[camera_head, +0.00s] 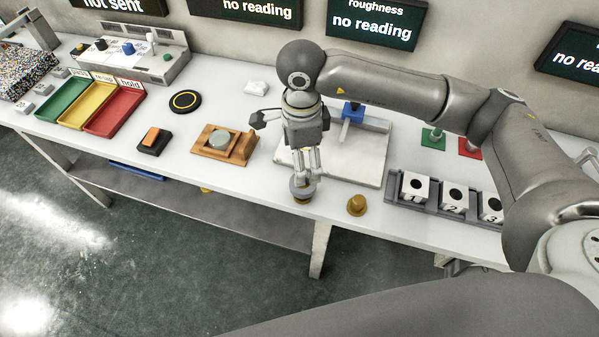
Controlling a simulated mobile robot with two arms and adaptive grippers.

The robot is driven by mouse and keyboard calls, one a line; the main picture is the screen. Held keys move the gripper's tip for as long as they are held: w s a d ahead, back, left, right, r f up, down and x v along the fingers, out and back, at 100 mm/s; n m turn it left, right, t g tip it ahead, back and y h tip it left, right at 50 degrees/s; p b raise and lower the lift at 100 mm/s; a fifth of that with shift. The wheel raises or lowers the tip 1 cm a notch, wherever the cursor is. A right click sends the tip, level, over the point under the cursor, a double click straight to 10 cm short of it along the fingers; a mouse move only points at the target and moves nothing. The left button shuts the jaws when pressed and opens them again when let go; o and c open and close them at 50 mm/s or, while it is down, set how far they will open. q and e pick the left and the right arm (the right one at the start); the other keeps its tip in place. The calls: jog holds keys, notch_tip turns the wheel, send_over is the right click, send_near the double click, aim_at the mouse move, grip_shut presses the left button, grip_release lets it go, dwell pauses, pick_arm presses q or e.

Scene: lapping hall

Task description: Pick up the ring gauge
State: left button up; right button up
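My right gripper (306,178) points down at the front edge of the table, its fingertips at a small grey round piece (302,186). This piece looks like the ring gauge and sits around or on a small brass-coloured base (302,199). The fingers overlap its top, and I cannot tell whether they grip it or only stand close to it. A similar brass-coloured post (356,205) stands bare to the right. My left gripper is not in view.
Behind the gripper is a pale plate with a blue-topped fixture (352,112). A numbered block rack (445,207) stands to the right. A wooden block with a round disc (224,144), a black-and-orange block (154,141) and coloured trays (115,108) lie to the left.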

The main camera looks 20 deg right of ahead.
aim_at(304, 187)
jog(key=f, duration=0.1)
jog(key=s+f, duration=0.1)
jog(key=f, duration=0.1)
jog(key=shift+f+p, duration=0.25)
jog(key=shift+p, duration=0.05)
jog(key=shift+w+f, duration=0.15)
jog(key=shift+f, duration=0.15)
jog(key=shift+w+d+f+p, duration=0.1)
jog(key=shift+w+f+p, duration=0.05)
jog(key=shift+f+p, duration=0.15)
jog(key=f, duration=0.1)
jog(key=f+p, duration=0.1)
jog(key=f, duration=0.2)
jog(key=shift+w+d+f+p, duration=0.15)
jog(key=shift+d+p, duration=0.15)
jog(key=shift+p, duration=0.05)
jog(key=shift+f, duration=0.2)
jog(key=shift+c, duration=1.1)
jog(key=c, duration=0.5)
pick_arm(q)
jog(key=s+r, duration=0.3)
pick_arm(e)
jog(key=c, duration=0.5)
